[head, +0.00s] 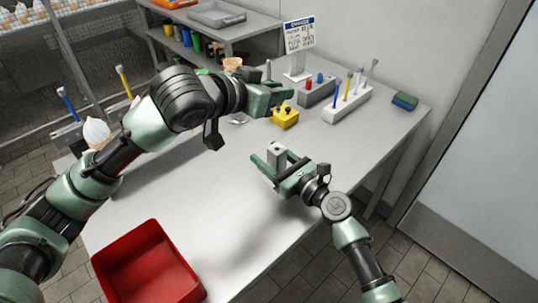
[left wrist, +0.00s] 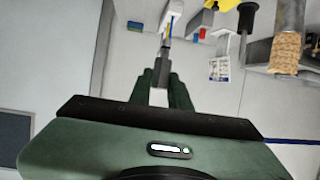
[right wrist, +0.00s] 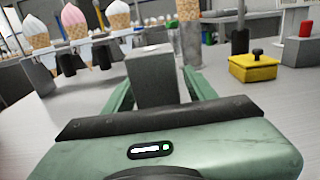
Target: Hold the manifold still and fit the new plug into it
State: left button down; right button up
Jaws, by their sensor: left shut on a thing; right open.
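A grey upright block (head: 277,153), which looks like the manifold, stands on the table with a small dark spot on top. My right gripper (head: 268,168) is open with its fingers on either side of it. The right wrist view shows the block (right wrist: 152,77) between the spread fingers; I cannot tell if they touch it. My left gripper (head: 283,95) is above the table, higher and farther back.
A red bin (head: 147,267) is at the front left. The table's middle is clear.

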jog(key=shift+s+d, duration=0.1)
jog(key=shift+s, duration=0.05)
jog(key=shift+s+d, duration=0.5)
jog(key=shift+s, duration=0.05)
jog(key=shift+w+a, duration=0.2)
jog(key=shift+w, duration=0.05)
dwell(0.5)
jog(key=shift+w+a, duration=0.4)
dwell(0.3)
grip_shut()
dwell(0.9)
